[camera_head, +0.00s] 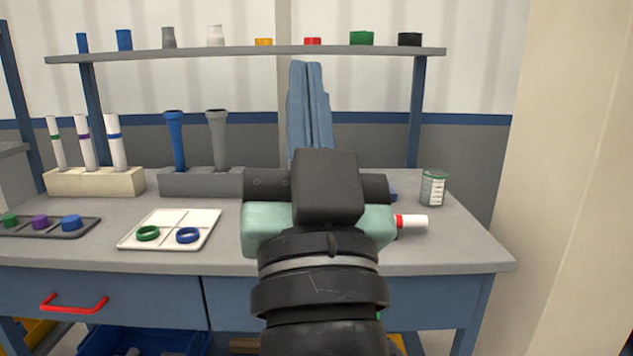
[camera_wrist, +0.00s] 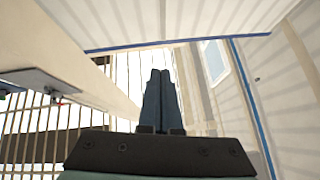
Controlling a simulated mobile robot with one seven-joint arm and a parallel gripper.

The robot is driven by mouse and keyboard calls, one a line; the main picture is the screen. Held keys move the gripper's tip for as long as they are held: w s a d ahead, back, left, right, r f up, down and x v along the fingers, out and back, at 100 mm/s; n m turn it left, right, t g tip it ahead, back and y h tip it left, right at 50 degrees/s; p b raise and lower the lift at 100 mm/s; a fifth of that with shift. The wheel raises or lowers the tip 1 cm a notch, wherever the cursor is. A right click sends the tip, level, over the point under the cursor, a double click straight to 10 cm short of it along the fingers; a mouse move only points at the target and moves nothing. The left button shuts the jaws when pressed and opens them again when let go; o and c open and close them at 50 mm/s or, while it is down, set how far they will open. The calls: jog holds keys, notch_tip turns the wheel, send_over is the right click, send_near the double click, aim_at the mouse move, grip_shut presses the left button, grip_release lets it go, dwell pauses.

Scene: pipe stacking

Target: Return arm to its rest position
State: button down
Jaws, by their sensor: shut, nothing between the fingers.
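My gripper (camera_head: 307,66) points upward above the back of the workbench in the head view, with its blue-grey fingers pressed together and nothing between them. In the wrist view, the shut fingers (camera_wrist: 160,73) point away toward a pale wall and bars, clear of any object. My black wrist and arm fill the lower middle of the head view and hide the bench behind them. A blue pipe (camera_head: 175,140) and a grey pipe (camera_head: 217,140) stand upright in a grey block (camera_head: 200,183) left of the gripper, apart from it.
A shelf (camera_head: 240,52) holding several coloured pieces runs behind my fingers. A beige rack (camera_head: 95,182) holds white tubes. A dark tray (camera_head: 55,231) with caps and a white tray (camera_head: 205,217) with rings lie front left. A jar (camera_head: 433,188) and a red-banded white piece (camera_head: 413,224) are right.

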jog(key=s+r+t+h, duration=0.1)
jog(key=s+r+h, duration=0.1)
jog(key=s+r, duration=0.25)
notch_tip(320, 180, up, 32)
jog(key=s+p, duration=0.1)
jog(key=p, duration=3.1)
jog(key=shift+s+d+r+n+t, duration=0.2)
jog(key=shift+s+d+n+t, duration=0.1)
jog(key=shift+d, duration=0.1)
jog(key=shift+a, duration=0.15)
